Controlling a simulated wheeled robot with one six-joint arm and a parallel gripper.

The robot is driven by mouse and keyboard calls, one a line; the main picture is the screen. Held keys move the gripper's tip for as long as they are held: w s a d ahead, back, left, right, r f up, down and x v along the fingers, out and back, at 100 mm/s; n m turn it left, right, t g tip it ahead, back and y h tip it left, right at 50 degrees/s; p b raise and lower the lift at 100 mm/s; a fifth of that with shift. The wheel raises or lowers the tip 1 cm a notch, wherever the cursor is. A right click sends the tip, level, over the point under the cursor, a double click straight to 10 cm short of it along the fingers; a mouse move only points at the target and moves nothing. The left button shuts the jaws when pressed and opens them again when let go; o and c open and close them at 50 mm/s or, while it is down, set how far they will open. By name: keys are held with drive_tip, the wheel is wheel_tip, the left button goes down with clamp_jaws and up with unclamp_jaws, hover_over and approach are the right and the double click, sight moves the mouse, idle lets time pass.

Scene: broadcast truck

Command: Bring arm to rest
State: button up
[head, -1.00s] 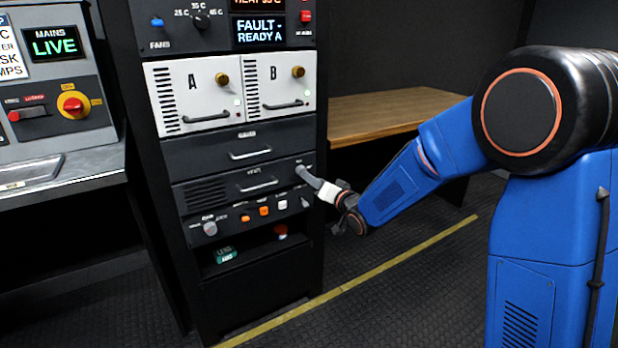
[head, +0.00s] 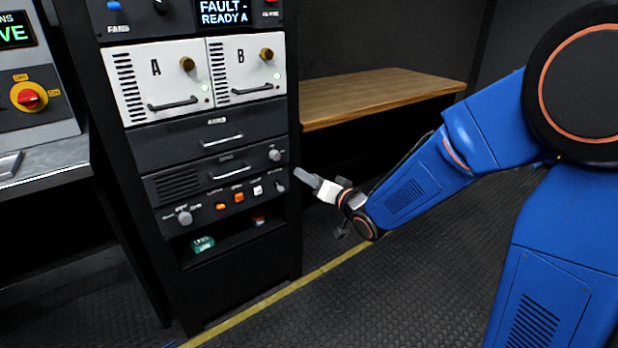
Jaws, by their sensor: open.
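My blue arm reaches in from the right of the head view, bent down at the elbow. My gripper (head: 307,180) is at its end, just right of the rack's front edge, level with the lower control panel. It is open, and I see nothing held in it. The gripper looks close to the knobs at the panel's right side, but a dark gap shows between them and it does not seem to touch the rack (head: 240,276).
The rack holds white modules A (head: 156,82) and B (head: 246,69) with handles. A wooden bench (head: 380,94) stands behind the arm. The floor past the yellow line (head: 300,287) is clear.

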drive_tip(key=s+d+r+g+h, duration=0.15)
drive_tip(key=s+d+h, duration=0.35)
drive_tip(key=d, duration=0.5)
drive_tip(key=s+d+g+h, duration=0.2)
drive_tip(key=s+d+h, duration=0.1)
drive_tip(key=s+d, duration=0.55)
drive_tip(key=s+d+f+g, duration=0.1)
drive_tip(key=s+d+g, duration=0.1)
drive_tip(key=s, duration=1)
drive_tip(key=s+d+f+g+h, duration=0.1)
drive_tip(key=s+d+g, duration=0.2)
drive_tip(key=s, duration=0.9)
drive_tip(key=shift+s+d+g+h, duration=0.15)
drive_tip(key=shift+d+g+h, duration=0.2)
drive_tip(key=shift+d, duration=0.9)
